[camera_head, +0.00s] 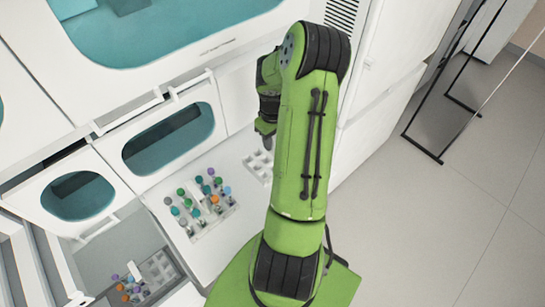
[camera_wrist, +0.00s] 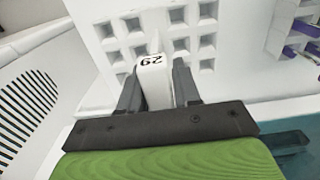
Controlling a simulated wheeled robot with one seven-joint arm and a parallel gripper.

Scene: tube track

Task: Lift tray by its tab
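The white tray (camera_wrist: 128,46) with empty square wells fills the middle of the wrist view. It also shows in the head view (camera_head: 262,163), just below my gripper. Its upright white tab (camera_wrist: 154,82), printed with dark digits, stands between the two dark fingers. My gripper (camera_wrist: 157,88) is shut on the tab, with no clear gap on either side. In the head view my gripper (camera_head: 265,138) is small and dark, at the arm's end. I cannot tell whether the tray is clear of the surface.
A rack (camera_head: 188,222) of several coloured-cap tubes stands left of the tray. More tubes (camera_head: 127,286) and an empty-welled block (camera_head: 158,268) lie lower left. White cabinets with teal windows (camera_head: 168,138) stand behind. Purple-capped tubes (camera_wrist: 305,28) show at the wrist view's right edge.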

